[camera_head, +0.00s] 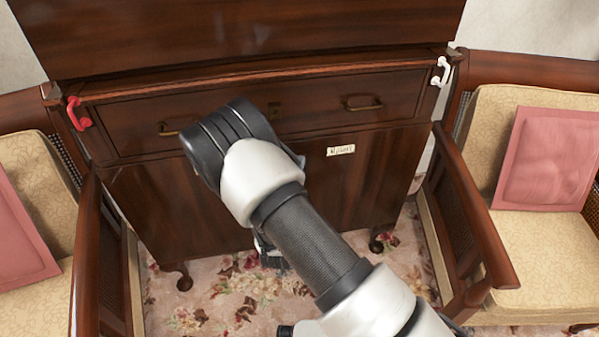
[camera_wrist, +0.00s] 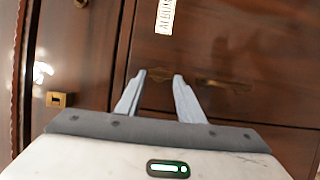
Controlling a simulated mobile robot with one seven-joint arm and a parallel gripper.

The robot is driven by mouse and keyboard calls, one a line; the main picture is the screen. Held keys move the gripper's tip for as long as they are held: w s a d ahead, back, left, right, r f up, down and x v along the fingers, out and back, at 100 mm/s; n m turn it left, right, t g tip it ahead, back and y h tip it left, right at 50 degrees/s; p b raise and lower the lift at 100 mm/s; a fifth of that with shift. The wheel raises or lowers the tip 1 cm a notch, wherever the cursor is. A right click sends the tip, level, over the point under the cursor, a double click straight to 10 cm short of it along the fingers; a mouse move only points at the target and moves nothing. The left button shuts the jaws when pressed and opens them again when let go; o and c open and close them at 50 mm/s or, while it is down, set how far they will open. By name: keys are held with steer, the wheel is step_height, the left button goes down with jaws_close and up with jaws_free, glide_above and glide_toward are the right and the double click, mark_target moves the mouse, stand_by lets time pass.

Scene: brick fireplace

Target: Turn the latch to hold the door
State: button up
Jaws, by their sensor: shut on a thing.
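In the wrist view, my gripper (camera_wrist: 159,74) has its two grey fingers a little apart at the dark wood cabinet door (camera_wrist: 200,45). A small brass piece (camera_wrist: 160,74), which looks like the latch, sits between the fingertips, and my gripper is shut on it. A longer brass bar (camera_wrist: 225,83) shows just right of the fingers on the same wood; whether the two are joined is hidden by a finger. In the head view, my arm covers the latch and fingertips. The lower cabinet front (camera_head: 385,165) appears closed there.
A paper label (camera_wrist: 164,16) is on the door, also in the head view (camera_head: 340,150). The drawer above has brass handles (camera_head: 362,105). A red handle (camera_head: 77,113) and white handle (camera_head: 440,71) are at the cabinet's sides. Armchairs (camera_head: 540,250) flank it closely.

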steer(key=shift+d, duration=0.1)
steer(key=o, duration=1.1)
steer(key=shift+c, duration=0.2)
steer(key=s+a+p, duration=0.2)
steer(key=s+p, duration=0.1)
steer(key=s, duration=1.4)
steer(key=shift+s, duration=0.15)
